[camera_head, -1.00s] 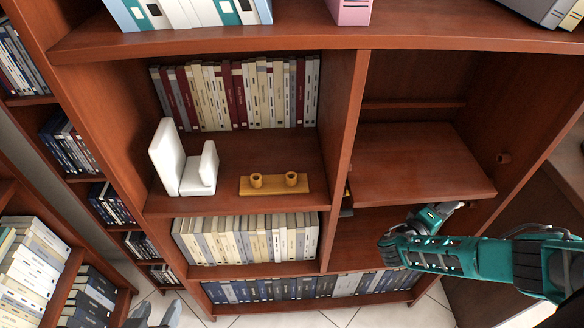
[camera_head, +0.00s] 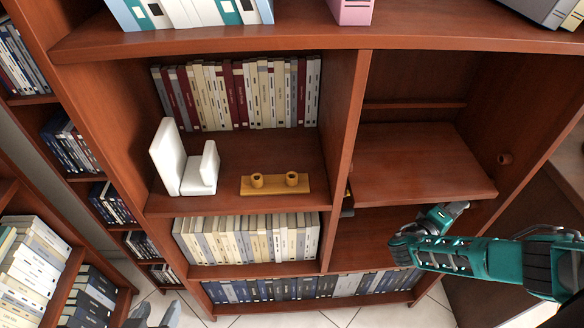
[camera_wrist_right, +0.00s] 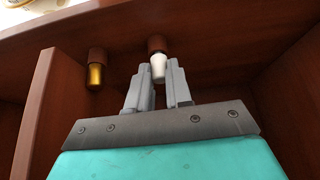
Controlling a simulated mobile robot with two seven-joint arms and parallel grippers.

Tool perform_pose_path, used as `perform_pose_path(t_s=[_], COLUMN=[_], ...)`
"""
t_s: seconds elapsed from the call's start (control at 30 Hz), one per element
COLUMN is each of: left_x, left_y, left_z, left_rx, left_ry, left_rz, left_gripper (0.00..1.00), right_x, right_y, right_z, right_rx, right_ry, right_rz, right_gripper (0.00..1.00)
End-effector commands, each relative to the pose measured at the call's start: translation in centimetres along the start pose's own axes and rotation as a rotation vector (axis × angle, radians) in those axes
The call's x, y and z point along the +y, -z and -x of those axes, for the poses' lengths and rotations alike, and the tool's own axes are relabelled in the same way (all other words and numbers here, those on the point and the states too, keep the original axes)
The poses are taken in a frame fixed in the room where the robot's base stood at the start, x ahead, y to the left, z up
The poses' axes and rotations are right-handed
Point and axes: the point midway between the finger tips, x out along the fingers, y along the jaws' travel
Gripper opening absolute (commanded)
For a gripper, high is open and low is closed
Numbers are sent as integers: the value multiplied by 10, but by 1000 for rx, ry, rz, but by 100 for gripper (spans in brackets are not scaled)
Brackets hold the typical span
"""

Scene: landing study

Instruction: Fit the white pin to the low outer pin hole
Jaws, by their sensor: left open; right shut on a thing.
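In the right wrist view, the white pin (camera_wrist_right: 158,68) stands between the two grey fingers of my right gripper (camera_wrist_right: 160,82), which is shut on it. The pin's far end meets a brown round collar (camera_wrist_right: 156,44) on the wooden panel; how deep it sits cannot be told. A gold pin (camera_wrist_right: 95,76) sits in a similar brown collar to the left. In the head view my right gripper (camera_head: 458,206) is at the right bay's wall, below the shelf board; the pin is hidden there. My left gripper (camera_head: 152,316) is open and empty at the bottom left edge.
A tilted shelf board (camera_head: 420,165) lies in the right bay, above my right gripper. A brown collar (camera_head: 504,158) shows on the right wall. A yellow two-cup holder (camera_head: 275,184) and a white bookend (camera_head: 185,165) stand on the middle shelf. Rows of books (camera_head: 245,240) fill lower shelves.

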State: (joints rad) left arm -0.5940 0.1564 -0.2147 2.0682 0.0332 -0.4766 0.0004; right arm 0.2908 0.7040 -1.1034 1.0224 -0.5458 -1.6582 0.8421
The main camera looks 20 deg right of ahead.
Motion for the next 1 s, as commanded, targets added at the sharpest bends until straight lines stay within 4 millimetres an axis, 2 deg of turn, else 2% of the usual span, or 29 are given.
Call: perform_pose_path(t_s=[0.9,0.93,1.0], left_x=[2,2,2], left_y=[3,3,3], left_z=[-1,-1,-1], left_rx=[5,5,5], left_ry=[0,0,0], left_rz=[11,11,11], left_gripper=[49,49,49], right_x=[0,0,0], right_y=[-3,-3,-3], right_z=[-4,-4,-4], right_rx=[-1,-1,-1], right_ry=[-2,-2,-2], right_rz=[1,1,1], right_gripper=[0,20,27])
